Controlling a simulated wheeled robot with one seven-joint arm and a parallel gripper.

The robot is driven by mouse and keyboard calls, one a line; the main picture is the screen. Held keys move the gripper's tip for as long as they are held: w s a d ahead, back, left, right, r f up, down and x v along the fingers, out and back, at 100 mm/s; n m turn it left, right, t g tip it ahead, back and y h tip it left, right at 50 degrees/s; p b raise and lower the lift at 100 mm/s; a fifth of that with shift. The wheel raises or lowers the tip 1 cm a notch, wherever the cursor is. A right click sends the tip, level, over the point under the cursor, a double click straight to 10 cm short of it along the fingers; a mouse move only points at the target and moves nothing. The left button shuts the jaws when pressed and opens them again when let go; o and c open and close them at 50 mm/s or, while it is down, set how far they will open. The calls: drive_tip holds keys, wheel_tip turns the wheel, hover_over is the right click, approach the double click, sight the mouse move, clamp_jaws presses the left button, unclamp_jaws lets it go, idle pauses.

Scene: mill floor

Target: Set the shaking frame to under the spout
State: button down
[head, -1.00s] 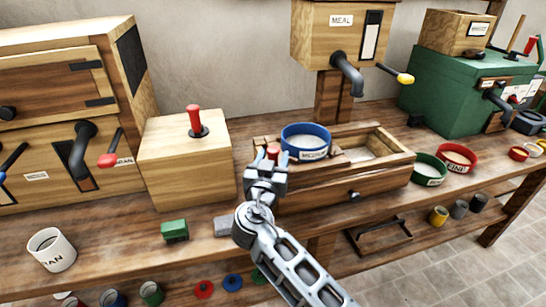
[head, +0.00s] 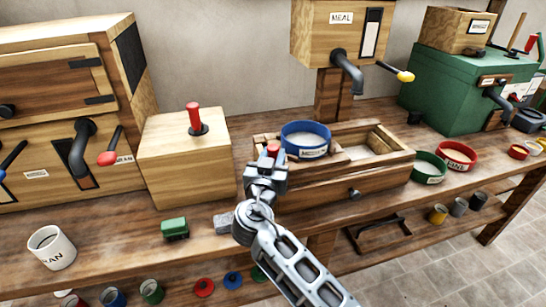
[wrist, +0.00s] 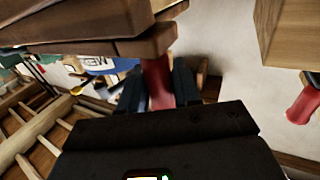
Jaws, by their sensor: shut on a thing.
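The shaking frame (head: 266,139) is a brown wooden piece with a red handle (head: 273,148), at the left end of a long wooden trough. A blue-rimmed sieve (head: 306,131) with a paper label sits on it. My gripper (head: 266,162) is shut on the red handle, which shows between my dark fingers in the wrist view (wrist: 160,88). The dark spout (head: 351,78) hangs from the wooden MEAL box (head: 339,35), above and to the right of the sieve. The sieve hides part of the frame.
The wooden trough (head: 350,170) has open space right of the sieve. A green sieve (head: 428,168) and a red sieve (head: 458,156) stand at right. A wooden box (head: 180,160) with a red knob stands at left. A green block (head: 175,229) lies near the front edge.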

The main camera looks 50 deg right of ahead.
sight(326, 145)
drive_tip(key=shift+d, duration=0.1)
drive_tip(key=s+d+b, duration=0.1)
drive_tip(key=s+d, duration=0.1)
drive_tip(key=d, duration=0.2)
drive_tip(key=s+d+b, duration=0.1)
drive_tip(key=s+d, duration=0.2)
drive_tip(key=s+d+b, duration=0.1)
drive_tip(key=s+d, duration=0.2)
drive_tip(key=d, duration=0.1)
drive_tip(key=shift+d, duration=0.35)
drive_tip(key=c, duration=1)
unclamp_jaws()
drive_tip(key=shift+s+d, duration=0.1)
drive_tip(key=shift+o, duration=0.4)
drive_tip(key=shift+a+b, duration=0.25)
drive_tip(key=shift+b, duration=0.1)
drive_tip(key=b+v, duration=0.2)
drive_tip(key=v, duration=0.5)
